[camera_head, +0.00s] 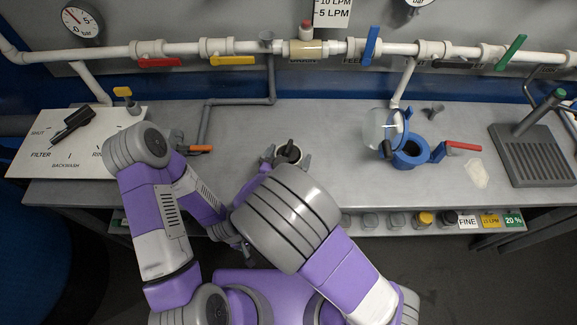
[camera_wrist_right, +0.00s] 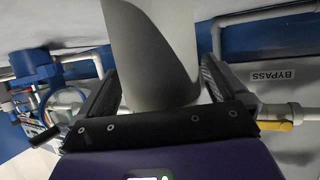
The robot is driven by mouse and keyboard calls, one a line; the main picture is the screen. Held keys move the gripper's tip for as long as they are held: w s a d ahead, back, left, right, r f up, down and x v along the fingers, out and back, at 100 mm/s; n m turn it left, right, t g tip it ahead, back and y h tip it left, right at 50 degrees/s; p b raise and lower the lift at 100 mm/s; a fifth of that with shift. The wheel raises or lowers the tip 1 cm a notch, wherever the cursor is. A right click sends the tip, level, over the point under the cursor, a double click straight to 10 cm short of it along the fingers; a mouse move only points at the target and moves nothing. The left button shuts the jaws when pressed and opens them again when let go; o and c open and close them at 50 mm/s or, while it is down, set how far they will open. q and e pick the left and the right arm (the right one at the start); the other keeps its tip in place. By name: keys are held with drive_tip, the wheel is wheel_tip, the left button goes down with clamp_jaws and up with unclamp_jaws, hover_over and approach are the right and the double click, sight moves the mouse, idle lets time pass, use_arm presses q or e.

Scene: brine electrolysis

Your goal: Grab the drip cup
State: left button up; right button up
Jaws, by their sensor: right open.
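My right gripper (camera_head: 286,160) is open, with one finger on each side of the cup. In the right wrist view the cup (camera_wrist_right: 152,50) is a large pale curved body between the two dark fingers (camera_wrist_right: 155,85). Whether the fingers touch it is unclear. My left gripper (camera_head: 243,246) is low, below the bench's front edge, mostly hidden by my arms; its jaws cannot be made out.
A blue housing (camera_head: 410,153) with a clear bowl stands to the right, beside a red-handled valve (camera_head: 463,146). A grey drip rack (camera_head: 536,155) is at far right. A white valve panel (camera_head: 75,145) lies at left. White pipes (camera_head: 220,48) run along the back.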

drive_tip(key=shift+w, duration=0.1)
drive_tip(key=shift+c, duration=0.2)
drive_tip(key=c, duration=0.9)
